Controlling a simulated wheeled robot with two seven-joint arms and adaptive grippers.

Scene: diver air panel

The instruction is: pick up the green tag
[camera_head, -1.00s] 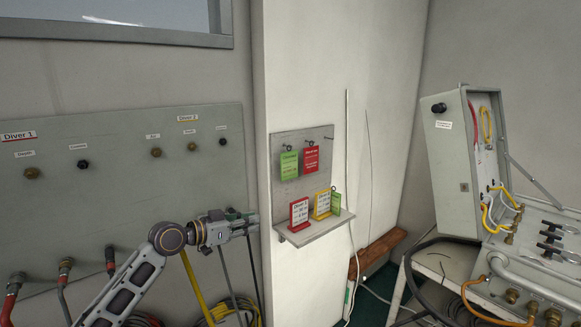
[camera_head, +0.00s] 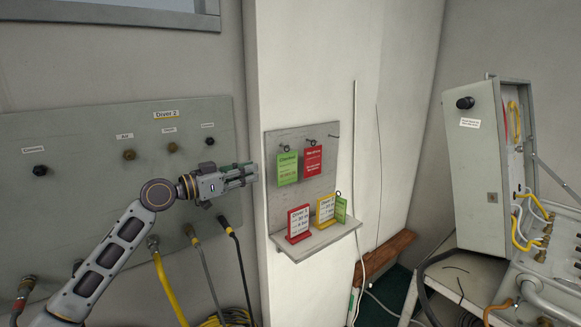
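A green tag (camera_head: 287,168) hangs from a hook on the grey board, left of a red tag (camera_head: 312,164). A second green tag (camera_head: 341,209) stands at the right end of the small shelf, beside the yellow-framed card. My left gripper (camera_head: 254,174) points right, to the left of the hanging green tag in the picture. A dark green patch shows along its fingers; I cannot tell what it is, nor whether the fingers are open or shut. My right gripper is out of view.
The shelf (camera_head: 312,246) also carries a red-framed card (camera_head: 299,224) and the yellow-framed card (camera_head: 325,209). The Diver 2 panel (camera_head: 85,130) with knobs and hoses is behind my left arm. An open grey case (camera_head: 476,180) stands at right.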

